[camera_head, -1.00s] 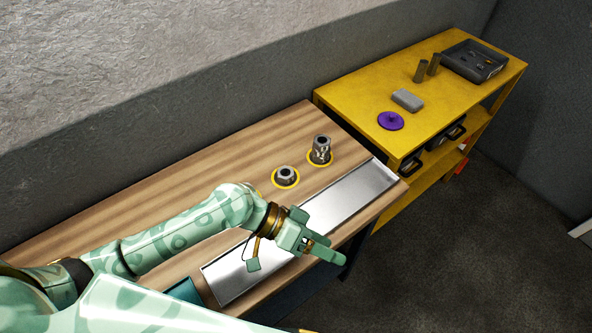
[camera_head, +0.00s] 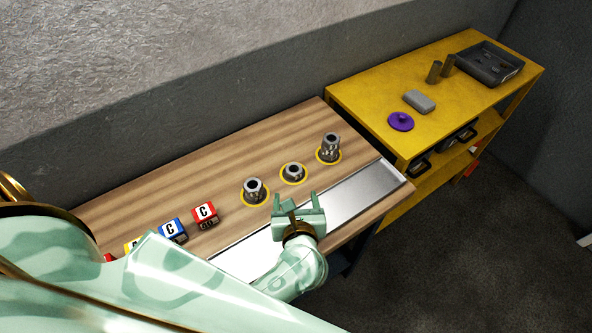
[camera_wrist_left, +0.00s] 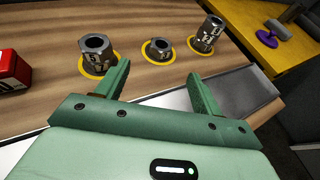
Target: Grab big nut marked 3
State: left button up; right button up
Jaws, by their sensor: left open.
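Three grey metal nuts stand in a row on yellow rings on the wooden table: a left nut (camera_head: 254,188), a short middle nut (camera_head: 293,172) and a taller right nut (camera_head: 330,145). The left wrist view shows the left nut (camera_wrist_left: 97,55), middle nut (camera_wrist_left: 159,50) and right nut (camera_wrist_left: 207,35) with white marks on their sides, too small to read surely. My left gripper (camera_head: 295,199) is open and empty, in front of the row over the metal strip. In the wrist view its fingers (camera_wrist_left: 159,72) point toward the middle nut, apart from it. My right gripper is not in view.
Lettered blocks, one red (camera_head: 205,214) and one blue (camera_head: 172,230), stand left of the nuts. A metal strip (camera_head: 350,198) runs along the table's front. A yellow shelf (camera_head: 370,95) at the right holds a purple disc (camera_head: 401,121), a grey block (camera_head: 419,101) and a dark tray (camera_head: 490,63).

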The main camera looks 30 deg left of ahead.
pick_arm(q)
jog(key=b, duration=0.4)
send_near(294, 167)
jog(key=x, duration=0.5)
jog(key=shift+w+a+f, duration=0.1)
jog(key=shift+a, duration=0.1)
jog(key=b+x, duration=0.2)
jog(key=x, duration=0.2)
jog(key=shift+w+f+b, duration=0.3)
jog(key=shift+b, duration=0.05)
jog(key=shift+w+a, duration=0.15)
jog(key=shift+w, duration=0.05)
jog(key=shift+r, duration=0.15)
jog(key=c, duration=1.2)
